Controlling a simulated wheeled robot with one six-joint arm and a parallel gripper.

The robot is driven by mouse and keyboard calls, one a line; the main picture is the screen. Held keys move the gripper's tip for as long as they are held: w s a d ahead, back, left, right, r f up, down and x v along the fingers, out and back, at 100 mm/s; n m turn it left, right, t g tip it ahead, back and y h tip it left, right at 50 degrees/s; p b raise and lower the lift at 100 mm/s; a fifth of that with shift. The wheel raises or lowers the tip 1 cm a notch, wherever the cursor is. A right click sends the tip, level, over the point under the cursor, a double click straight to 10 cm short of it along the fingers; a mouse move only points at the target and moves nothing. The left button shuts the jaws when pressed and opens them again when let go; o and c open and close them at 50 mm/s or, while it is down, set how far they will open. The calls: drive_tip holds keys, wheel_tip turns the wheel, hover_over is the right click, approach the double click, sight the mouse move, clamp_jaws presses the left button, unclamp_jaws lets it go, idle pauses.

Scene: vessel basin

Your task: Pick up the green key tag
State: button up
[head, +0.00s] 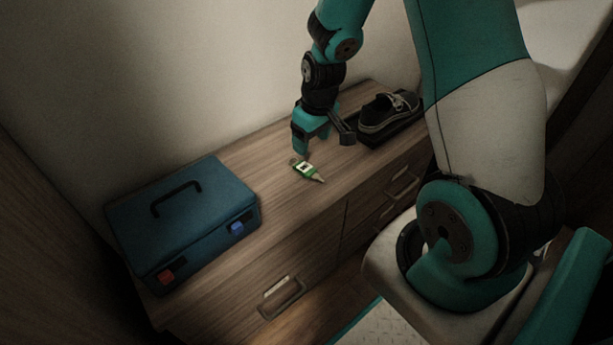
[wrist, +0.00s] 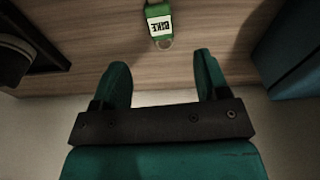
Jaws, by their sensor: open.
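The green key tag (head: 305,168) lies on the wooden dresser top (head: 262,160), with a white label and a metal ring at one end. In the wrist view the tag (wrist: 160,27) shows at the top, its label reading "BIKE" and its ring pointing toward my gripper. My gripper (head: 322,145) is above the dresser, a little behind the tag in the head view. In the wrist view my gripper (wrist: 160,78) has its two fingers apart, with nothing between them. The tag lies beyond the fingertips, apart from them.
A blue toolbox (head: 183,222) with a black handle stands at the left end of the dresser. A dark shoe (head: 388,112) sits on a black tray or box at the right. The wall is close behind. The dresser top around the tag is clear.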

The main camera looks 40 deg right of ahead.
sight(306, 168)
drive_tip(key=f+b, duration=0.1)
drive_tip(key=f, duration=0.2)
drive_tip(key=w+f+b, duration=0.1)
drive_tip(key=f, duration=0.2)
drive_tip(key=f+b, duration=0.2)
drive_tip(key=f, duration=0.2)
drive_tip(key=shift+w, duration=0.35)
drive_tip(key=shift+r, duration=0.1)
drive_tip(key=c, duration=1)
